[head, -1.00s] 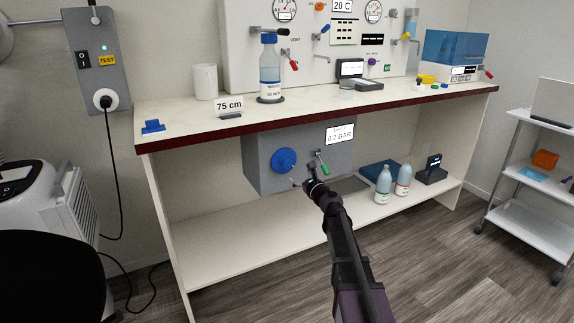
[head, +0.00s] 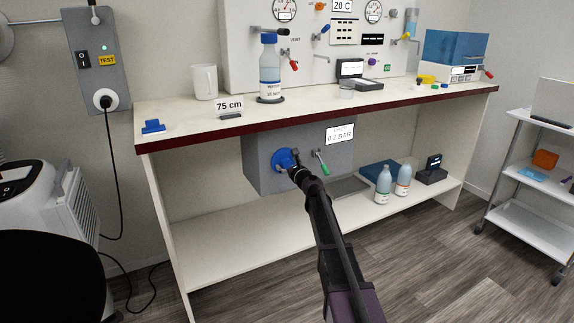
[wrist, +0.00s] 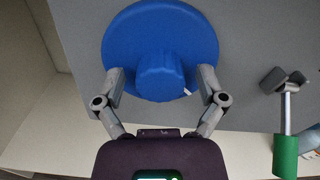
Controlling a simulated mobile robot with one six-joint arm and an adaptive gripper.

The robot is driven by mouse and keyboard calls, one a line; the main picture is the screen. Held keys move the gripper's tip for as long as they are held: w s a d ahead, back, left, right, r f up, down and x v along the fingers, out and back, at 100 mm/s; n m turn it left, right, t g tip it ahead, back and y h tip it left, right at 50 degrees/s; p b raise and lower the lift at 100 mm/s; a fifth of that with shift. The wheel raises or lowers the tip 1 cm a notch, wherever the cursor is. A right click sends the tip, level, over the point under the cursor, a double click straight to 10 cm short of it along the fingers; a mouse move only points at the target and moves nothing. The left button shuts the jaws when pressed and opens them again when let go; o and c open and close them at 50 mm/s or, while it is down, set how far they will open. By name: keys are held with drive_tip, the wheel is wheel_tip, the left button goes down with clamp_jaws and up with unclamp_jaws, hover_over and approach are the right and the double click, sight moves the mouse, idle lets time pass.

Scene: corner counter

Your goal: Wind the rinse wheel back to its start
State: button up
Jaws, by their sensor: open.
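The blue rinse wheel (head: 281,156) is on the front of a grey box (head: 262,184) under the counter. In the wrist view the wheel (wrist: 125,38) is a round disc with a raised hub (wrist: 160,78); a small white mark shows at the hub's lower right. My gripper (wrist: 162,80) is open, one finger on each side of the hub, with gaps visible on both sides. In the head view my gripper (head: 290,168) is right at the wheel and covers its lower right part.
A green-handled lever (head: 323,168) is on the same box, right of the wheel; its green handle (wrist: 286,156) hangs down in the wrist view. A display (head: 340,134) reads 0.2 BAR. Two bottles (head: 383,184) (head: 403,179) stand on the lower shelf. The counter edge (head: 230,128) overhangs the box.

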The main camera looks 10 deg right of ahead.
drive_tip(key=c, duration=1.1)
drive_tip(key=shift+c, duration=0.2)
drive_tip(key=shift+n, duration=0.3)
drive_tip(key=n, duration=0.4)
drive_tip(key=shift+n, duration=0.4)
drive_tip(key=n, duration=0.5)
drive_tip(key=shift+w+a, duration=0.1)
drive_tip(key=n, duration=1.1)
drive_tip(key=shift+n, duration=0.3)
